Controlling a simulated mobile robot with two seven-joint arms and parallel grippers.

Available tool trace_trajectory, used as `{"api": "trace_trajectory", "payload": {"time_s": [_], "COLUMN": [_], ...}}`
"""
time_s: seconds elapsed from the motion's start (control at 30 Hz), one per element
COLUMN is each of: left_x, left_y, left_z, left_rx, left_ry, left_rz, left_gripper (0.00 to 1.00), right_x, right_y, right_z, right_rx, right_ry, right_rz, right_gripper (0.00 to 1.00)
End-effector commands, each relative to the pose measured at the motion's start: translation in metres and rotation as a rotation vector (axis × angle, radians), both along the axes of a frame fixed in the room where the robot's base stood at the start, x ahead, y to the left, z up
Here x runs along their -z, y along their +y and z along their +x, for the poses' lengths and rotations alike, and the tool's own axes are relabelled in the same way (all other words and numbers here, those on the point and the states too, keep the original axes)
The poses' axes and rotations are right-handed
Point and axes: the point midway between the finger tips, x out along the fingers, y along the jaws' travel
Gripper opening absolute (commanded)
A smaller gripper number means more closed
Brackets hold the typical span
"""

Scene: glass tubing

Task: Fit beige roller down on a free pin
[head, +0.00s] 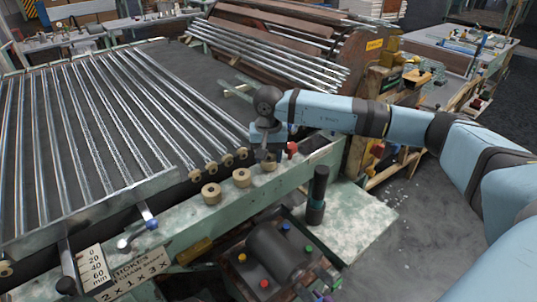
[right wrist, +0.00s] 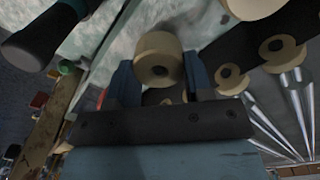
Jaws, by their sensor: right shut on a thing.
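My right gripper (head: 266,156) points down over the green rail (head: 180,230) at the front of the tube rack. It is shut on a beige roller (head: 268,166), which is partly hidden by the fingers. In the right wrist view the same roller (right wrist: 158,57) sits between the two blue fingers. Two more beige rollers, one nearer (head: 241,178) and one farther left (head: 211,193), stand on the rail to the left of the gripper. I cannot make out a bare pin, nor whether the held roller touches the rail. My left gripper is not in view.
Glass tubes (head: 100,120) with small beige end rollers (head: 227,160) lie close behind the rail. A red piece (head: 292,148) stands just right of the gripper. A dark upright cylinder (head: 317,195) stands on the pale plate (head: 355,220) in front.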

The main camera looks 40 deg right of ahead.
Motion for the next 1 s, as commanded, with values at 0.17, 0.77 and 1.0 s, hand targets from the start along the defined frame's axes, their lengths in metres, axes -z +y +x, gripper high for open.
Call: {"api": "trace_trajectory", "payload": {"time_s": [0.17,0.77,1.0], "left_x": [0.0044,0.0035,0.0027], "left_y": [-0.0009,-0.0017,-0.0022], "left_z": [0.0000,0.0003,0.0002], "left_rx": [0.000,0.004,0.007], "left_ry": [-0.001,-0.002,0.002], "left_rz": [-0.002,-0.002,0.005], "left_gripper": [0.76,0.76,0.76], "right_x": [0.0060,0.0043,0.0037], "right_y": [0.0000,0.0024,0.0031], "right_z": [0.0000,0.0012,0.0017], "right_rx": [0.000,-0.003,-0.004], "right_ry": [0.000,-0.005,-0.007], "right_rz": [0.000,0.005,0.006], "right_gripper": [0.24,0.76,0.76]}}
